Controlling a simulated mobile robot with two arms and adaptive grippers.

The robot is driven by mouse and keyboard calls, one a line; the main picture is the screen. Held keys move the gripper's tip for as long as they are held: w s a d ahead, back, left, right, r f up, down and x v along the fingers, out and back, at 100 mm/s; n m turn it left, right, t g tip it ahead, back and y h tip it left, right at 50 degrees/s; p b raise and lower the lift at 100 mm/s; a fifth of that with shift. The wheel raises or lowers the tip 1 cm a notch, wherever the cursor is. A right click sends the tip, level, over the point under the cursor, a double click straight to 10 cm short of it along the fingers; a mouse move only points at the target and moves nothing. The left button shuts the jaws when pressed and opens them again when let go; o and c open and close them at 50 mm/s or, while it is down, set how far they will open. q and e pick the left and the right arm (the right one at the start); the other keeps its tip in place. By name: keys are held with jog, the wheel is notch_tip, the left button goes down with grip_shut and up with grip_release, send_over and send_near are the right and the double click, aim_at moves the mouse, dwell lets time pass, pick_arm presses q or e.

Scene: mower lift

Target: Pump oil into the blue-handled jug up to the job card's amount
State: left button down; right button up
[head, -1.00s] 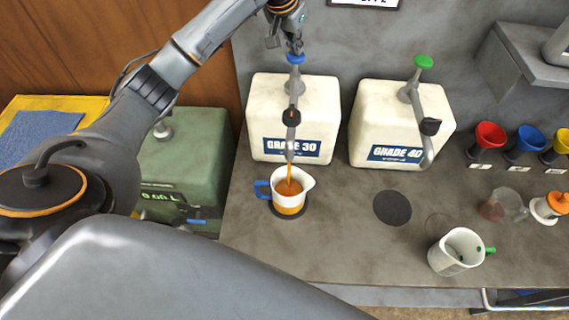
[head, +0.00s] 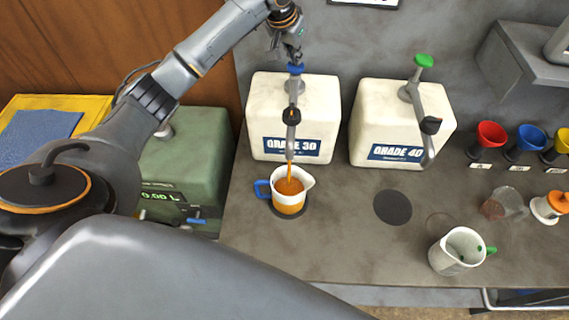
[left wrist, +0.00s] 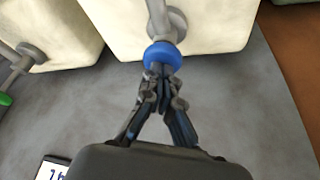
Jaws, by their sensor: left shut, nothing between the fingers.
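The blue-handled jug (head: 288,196) stands on the dark round pad under the spout of the GRADE 30 pump. An orange stream of oil (head: 290,174) runs from the spout into it, and orange oil shows inside, high up the jug. My left gripper (head: 294,56) is shut and empty, just above the pump's blue knob (head: 295,69). In the left wrist view the closed fingertips (left wrist: 161,72) are at the blue knob (left wrist: 162,55); I cannot tell whether they touch. The job card is not clearly identifiable. My right gripper is not in view.
The GRADE 40 container (head: 400,125) with a green-knobbed pump stands to the right, above an empty dark pad (head: 392,207). A green-handled jug (head: 458,251) is at the front right. Coloured funnels (head: 491,135) line the right side. A green unit (head: 185,165) has a lit display.

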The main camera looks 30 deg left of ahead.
pick_arm(q)
jog(key=shift+f, duration=0.15)
jog(key=shift+r+p, duration=0.45)
jog(key=shift+r, duration=2.75)
notch_tip(320, 180, up, 6)
